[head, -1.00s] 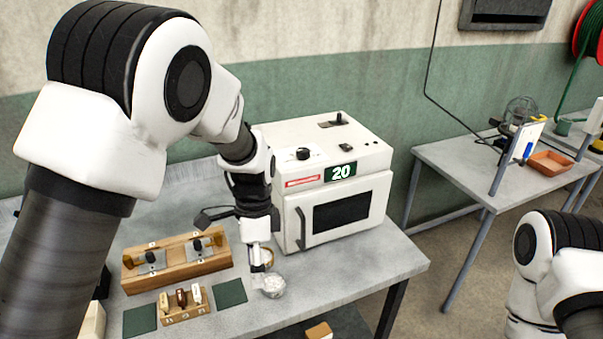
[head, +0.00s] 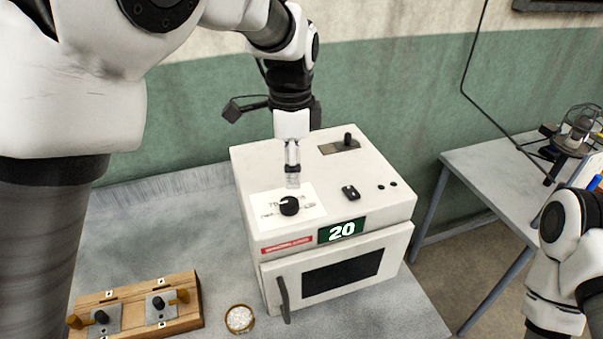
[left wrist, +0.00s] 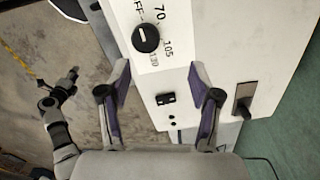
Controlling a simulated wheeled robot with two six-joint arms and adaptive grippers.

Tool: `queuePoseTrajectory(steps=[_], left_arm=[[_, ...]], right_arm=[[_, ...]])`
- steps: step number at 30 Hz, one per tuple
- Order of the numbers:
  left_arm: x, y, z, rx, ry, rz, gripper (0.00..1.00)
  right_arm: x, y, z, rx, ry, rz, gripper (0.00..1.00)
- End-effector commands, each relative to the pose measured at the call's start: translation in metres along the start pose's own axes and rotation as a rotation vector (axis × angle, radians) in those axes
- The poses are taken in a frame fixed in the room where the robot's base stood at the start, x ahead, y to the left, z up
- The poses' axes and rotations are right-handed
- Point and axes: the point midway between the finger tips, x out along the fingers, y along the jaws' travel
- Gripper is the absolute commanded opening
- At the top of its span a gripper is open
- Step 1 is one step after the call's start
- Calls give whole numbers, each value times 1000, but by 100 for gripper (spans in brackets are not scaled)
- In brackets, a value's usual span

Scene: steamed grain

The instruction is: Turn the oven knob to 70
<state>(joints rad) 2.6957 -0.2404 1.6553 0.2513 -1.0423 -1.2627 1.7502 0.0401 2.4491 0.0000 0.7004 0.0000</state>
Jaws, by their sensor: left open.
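The white oven (head: 325,230) stands on the grey table with its door shut. Its green display (head: 341,230) reads 20. The black oven knob (head: 289,206) sits on a white dial label on the top. In the left wrist view the knob (left wrist: 146,38) has 70, 105 and other marks around it, and its white line points toward the OFF side. My left gripper (head: 292,182) is above the oven top, just behind the knob and apart from it. In the left wrist view its fingers (left wrist: 160,100) are spread and empty.
A black switch (head: 350,192) and a lever on a plate (head: 347,140) stand up from the oven top. A small bowl of white grain (head: 239,319) and a wooden holder (head: 140,305) are in front of it. A second table (head: 500,170) is at right.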

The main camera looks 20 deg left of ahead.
Motion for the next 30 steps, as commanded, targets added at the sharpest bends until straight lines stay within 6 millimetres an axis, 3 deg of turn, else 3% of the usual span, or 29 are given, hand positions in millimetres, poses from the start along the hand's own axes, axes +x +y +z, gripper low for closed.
queuePoseTrajectory(steps=[12,20,21,26,30], left_arm=[[67,1,0,-1,-2,3,63],[74,0,0,-1,-1,0,63],[74,0,0,-1,-1,0,60],[74,1,0,-1,-1,1,3],[74,1,1,-1,-2,3,3]], right_arm=[[-21,0,1,0,-2,0,40],[-20,0,0,0,-1,0,40],[-20,0,0,0,-1,0,40],[-21,0,1,0,-2,0,40],[-20,0,0,0,-1,0,40]])
